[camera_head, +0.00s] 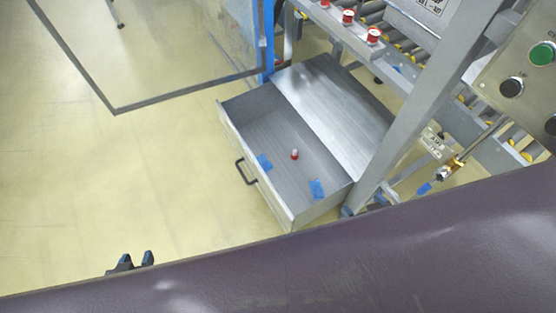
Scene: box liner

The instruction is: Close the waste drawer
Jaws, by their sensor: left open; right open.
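The waste drawer (236,139) is pulled out from under a grey metal cabinet (335,98). Its front faces lower left and carries a dark bar handle (245,172). A small red-and-white item and two blue pieces lie inside. My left gripper (136,261) shows only its dark, blue-tipped fingers, spread apart and empty, over the floor to the lower left, well apart from the drawer. My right gripper (364,208) seems to show only blue fingertips near the drawer's right corner and a post's foot; it is open. Contact there cannot be told.
A framed clear panel (180,50) juts out left of the cabinet. A grey post (425,105) rises at the drawer's right. A roller conveyor (375,20) with red-and-white items runs at the top right, beside a button panel (520,70). Floor before the drawer is clear.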

